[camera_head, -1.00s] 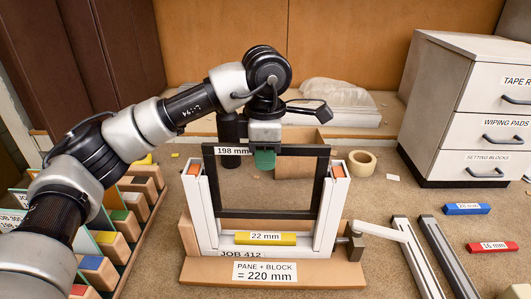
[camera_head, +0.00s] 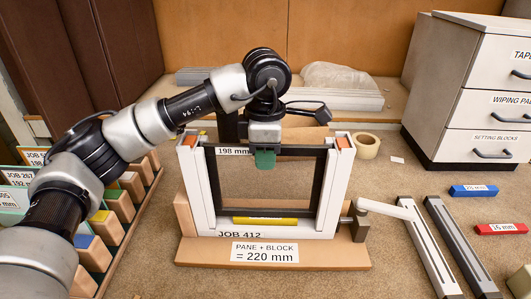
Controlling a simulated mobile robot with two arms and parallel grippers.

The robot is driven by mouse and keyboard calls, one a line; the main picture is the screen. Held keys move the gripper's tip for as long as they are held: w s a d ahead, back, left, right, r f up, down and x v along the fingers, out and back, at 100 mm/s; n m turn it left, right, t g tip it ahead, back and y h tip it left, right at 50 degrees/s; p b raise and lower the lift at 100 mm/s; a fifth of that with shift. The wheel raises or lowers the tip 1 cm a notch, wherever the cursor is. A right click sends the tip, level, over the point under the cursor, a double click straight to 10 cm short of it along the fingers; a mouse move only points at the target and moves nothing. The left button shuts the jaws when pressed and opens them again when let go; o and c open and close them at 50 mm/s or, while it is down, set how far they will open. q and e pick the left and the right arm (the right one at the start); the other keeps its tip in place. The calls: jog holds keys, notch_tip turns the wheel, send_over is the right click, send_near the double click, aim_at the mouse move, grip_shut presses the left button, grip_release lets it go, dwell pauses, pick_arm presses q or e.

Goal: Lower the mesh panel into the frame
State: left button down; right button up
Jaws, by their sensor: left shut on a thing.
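The mesh panel (camera_head: 321,185), a dark-rimmed pane with a 198 mm label, stands upright between the two posts of the white frame (camera_head: 338,190) marked JOB 412. My left gripper (camera_head: 264,158) is shut on the middle of the panel's top bar, its teal pad in front. The panel's bottom bar is just above or against the yellow block (camera_head: 265,221) in the frame's base; I cannot tell whether they touch. The block's 22 mm label is hidden. The mesh itself is too fine to make out. My right gripper is out of view.
A crank or lever (camera_head: 385,209) sticks out at the frame's right. Two metal rails (camera_head: 428,245), a blue block (camera_head: 473,190) and a red block (camera_head: 501,229) lie further right. A labelled drawer cabinet (camera_head: 460,90) stands at the back right. A rack of blocks (camera_head: 120,205) is at left.

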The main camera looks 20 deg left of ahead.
pick_arm(q)
jog(key=c, duration=1.1)
grip_release()
jog(key=shift+r, duration=0.1)
notch_tip(320, 180, up, 11)
jog(key=shift+f, duration=0.1)
